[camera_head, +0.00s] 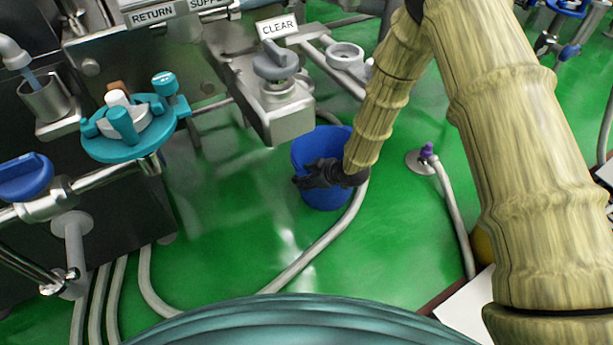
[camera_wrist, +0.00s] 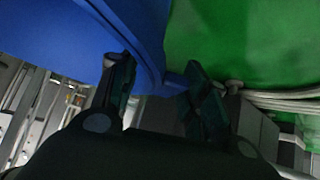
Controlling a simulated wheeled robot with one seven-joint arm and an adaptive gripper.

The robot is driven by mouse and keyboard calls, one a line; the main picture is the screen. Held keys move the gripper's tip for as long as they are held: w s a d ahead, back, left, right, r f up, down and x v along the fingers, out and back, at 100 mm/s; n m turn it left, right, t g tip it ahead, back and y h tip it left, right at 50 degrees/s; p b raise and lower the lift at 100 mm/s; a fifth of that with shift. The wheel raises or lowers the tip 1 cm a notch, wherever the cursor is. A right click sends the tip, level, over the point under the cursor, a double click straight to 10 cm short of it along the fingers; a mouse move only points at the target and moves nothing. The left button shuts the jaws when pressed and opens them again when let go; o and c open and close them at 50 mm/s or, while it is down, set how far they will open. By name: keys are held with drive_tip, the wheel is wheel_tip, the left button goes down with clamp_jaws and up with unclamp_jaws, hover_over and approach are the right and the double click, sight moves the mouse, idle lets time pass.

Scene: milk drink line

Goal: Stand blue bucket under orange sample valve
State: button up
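The blue bucket (camera_head: 322,148) is at the middle of the head view, in front of the grey block under the CLEAR sign. I cannot tell whether it touches the floor. My gripper (camera_head: 318,174) is at its near side and covers part of its wall. In the wrist view the bucket (camera_wrist: 60,35) fills the upper left. My gripper's fingers (camera_wrist: 160,75) are apart, with the bucket's edge and a small blue tab (camera_wrist: 175,80) between them. I cannot tell whether they clamp it. No clearly orange sample valve shows.
A grey valve (camera_head: 276,65) sits on the block under the CLEAR sign (camera_head: 277,27). A teal valve (camera_head: 130,125) and a blue-handled valve (camera_head: 25,178) are at left. Hoses cross the green floor (camera_head: 225,215). A purple-tipped hose fitting (camera_head: 427,152) stands right of the bucket.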

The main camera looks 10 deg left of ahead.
drive_tip(key=shift+o, duration=0.2)
drive_tip(key=p+v, duration=0.5)
drive_tip(key=v, duration=0.7)
drive_tip(key=s+d+f+m+g+h, duration=0.1)
drive_tip(key=s+d+f+m+h, duration=0.1)
drive_tip(key=s+d+f+m, duration=0.5)
drive_tip(key=s+d+f+m+g+h, duration=0.15)
drive_tip(key=s+d+f, duration=0.35)
drive_tip(key=s, duration=0.7)
drive_tip(key=s+d+m+g+h, duration=0.1)
drive_tip(key=s+d+m+h, duration=0.1)
drive_tip(key=s+d, duration=0.3)
drive_tip(key=s+d+f+m+g+h, duration=0.1)
drive_tip(key=s+d, duration=0.4)
drive_tip(key=s, duration=0.7)
drive_tip(key=shift+m+g+h, duration=0.35)
drive_tip(key=shift+m+h, duration=0.1)
drive_tip(key=shift+m, duration=0.1)
drive_tip(key=shift+f, duration=0.15)
drive_tip(key=shift+c, duration=0.2)
